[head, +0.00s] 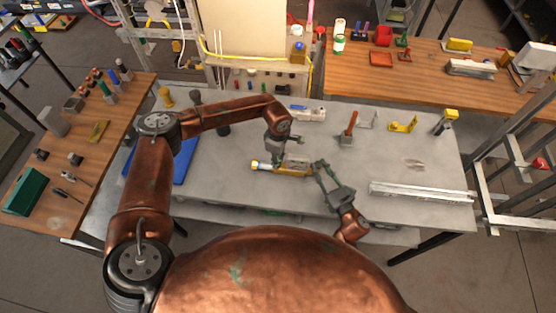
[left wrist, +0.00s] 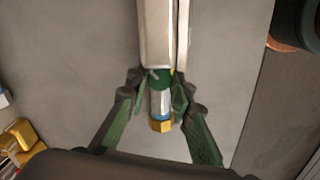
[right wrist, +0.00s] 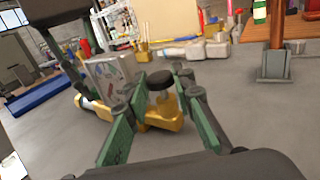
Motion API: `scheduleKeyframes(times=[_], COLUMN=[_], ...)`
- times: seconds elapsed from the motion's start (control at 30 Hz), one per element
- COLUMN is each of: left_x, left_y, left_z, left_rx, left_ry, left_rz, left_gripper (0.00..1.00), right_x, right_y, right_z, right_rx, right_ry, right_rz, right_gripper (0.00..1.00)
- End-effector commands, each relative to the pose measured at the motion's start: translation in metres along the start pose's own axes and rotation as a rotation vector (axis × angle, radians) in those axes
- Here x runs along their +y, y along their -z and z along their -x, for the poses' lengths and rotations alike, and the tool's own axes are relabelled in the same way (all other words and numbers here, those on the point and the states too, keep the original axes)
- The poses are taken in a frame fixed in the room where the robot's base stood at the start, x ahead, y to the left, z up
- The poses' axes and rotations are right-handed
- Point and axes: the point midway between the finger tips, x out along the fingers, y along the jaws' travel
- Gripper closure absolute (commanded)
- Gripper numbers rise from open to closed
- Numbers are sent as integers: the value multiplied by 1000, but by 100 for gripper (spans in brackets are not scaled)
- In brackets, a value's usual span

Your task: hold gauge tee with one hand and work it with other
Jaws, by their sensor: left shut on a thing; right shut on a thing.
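The gauge tee (head: 293,170) lies over the middle of the grey bench, a yellow brass body with a white, blue and yellow end to the left. My left gripper (head: 275,162) comes down from above and is shut on it near that end. In the left wrist view the end of the tee (left wrist: 160,108) shows between the green fingers (left wrist: 158,85). My right gripper (head: 320,166) reaches in from the right. In the right wrist view its fingers (right wrist: 160,100) are shut on the tee's dark round knob (right wrist: 164,98), above the brass body (right wrist: 160,121). Exact contact is partly hidden.
A blue mat (head: 186,160) lies left on the grey bench (head: 225,190). A pale metal rail (head: 422,192) lies at the front right. A red-handled tool (head: 349,126) and yellow brackets (head: 403,124) stand at the back right. Bare bench surrounds the tee.

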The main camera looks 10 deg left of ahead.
Motion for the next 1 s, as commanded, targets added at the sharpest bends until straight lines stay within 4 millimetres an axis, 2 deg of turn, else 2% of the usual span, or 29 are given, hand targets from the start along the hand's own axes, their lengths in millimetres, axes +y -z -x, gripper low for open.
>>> scheduleKeyframes(times=[0.5,0.7,1.0], left_x=[0,1,0], left_y=[1,0,1], left_z=[1,1,1], left_rx=[1,1,1], left_ry=[-1,-1,-1], left_rz=[-446,-556,-633], left_gripper=[100,100,100], right_x=[-1,-1,-1], right_y=[0,0,0], right_z=[0,0,0], right_rx=[1,1,1], right_ry=[2,2,2], right_rz=[0,0,0], right_gripper=[100,100,100])
